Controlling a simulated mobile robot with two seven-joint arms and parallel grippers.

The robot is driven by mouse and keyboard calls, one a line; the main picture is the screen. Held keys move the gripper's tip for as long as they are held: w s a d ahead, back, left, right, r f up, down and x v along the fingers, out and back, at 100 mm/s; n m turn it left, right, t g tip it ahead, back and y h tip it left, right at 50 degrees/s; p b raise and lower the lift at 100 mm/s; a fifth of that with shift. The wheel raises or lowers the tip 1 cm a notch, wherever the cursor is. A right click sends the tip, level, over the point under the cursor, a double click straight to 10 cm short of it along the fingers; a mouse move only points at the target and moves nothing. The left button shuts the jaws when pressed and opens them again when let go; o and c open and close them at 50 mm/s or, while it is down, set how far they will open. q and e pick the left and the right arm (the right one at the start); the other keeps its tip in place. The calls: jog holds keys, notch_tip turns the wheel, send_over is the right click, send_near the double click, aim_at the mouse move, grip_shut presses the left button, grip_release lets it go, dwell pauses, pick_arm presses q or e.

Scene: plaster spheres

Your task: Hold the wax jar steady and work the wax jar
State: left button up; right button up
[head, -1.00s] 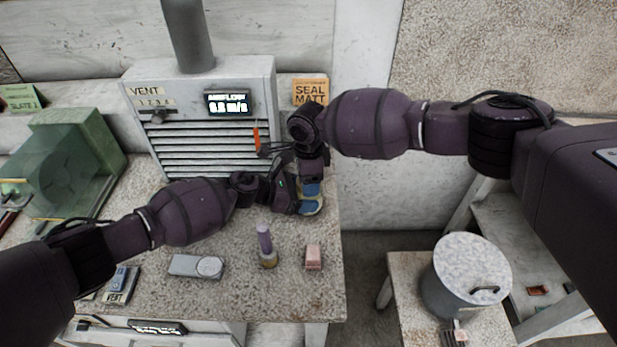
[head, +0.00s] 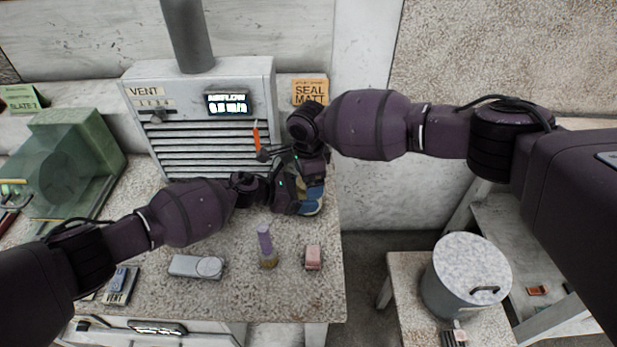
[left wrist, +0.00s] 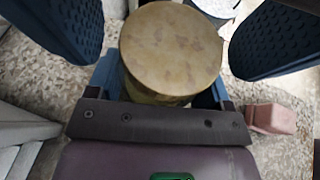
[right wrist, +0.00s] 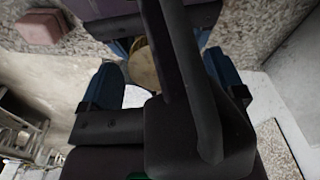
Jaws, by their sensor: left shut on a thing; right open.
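The wax jar (left wrist: 170,48) shows a round, dull brass-coloured lid in the left wrist view, with a little of its body below. My left gripper (left wrist: 160,92) is shut on the jar's body, one blue finger on each side. The blue padded fingers of my right gripper (right wrist: 165,72) are open and spread apart near the lid, one on either side of it. In the right wrist view part of the lid (right wrist: 141,66) shows between them, partly hidden by a dark arm part. In the head view the grippers hide most of the jar.
A brush with a lilac handle (head: 265,240), a pink block (head: 313,257) and a grey case (head: 197,266) stand on the speckled bench. The vent unit (head: 200,80) is behind. A lidded pot (head: 466,270) stands on a stool at the right.

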jog(key=shift+r, duration=2.15)
jog(key=shift+c, duration=0.4)
jog(key=shift+s+a+r+m, duration=0.15)
jog(key=shift+a+r+m, duration=0.15)
jog(key=shift+r+m, duration=0.3)
jog(key=shift+d+r+m, duration=0.2)
jog(key=shift+r+m, duration=0.8)
jog(key=shift+d+f, duration=0.1)
jog(key=shift+f, duration=3.8)
jog(key=c, duration=0.9)
jog(key=shift+n, duration=1.6)
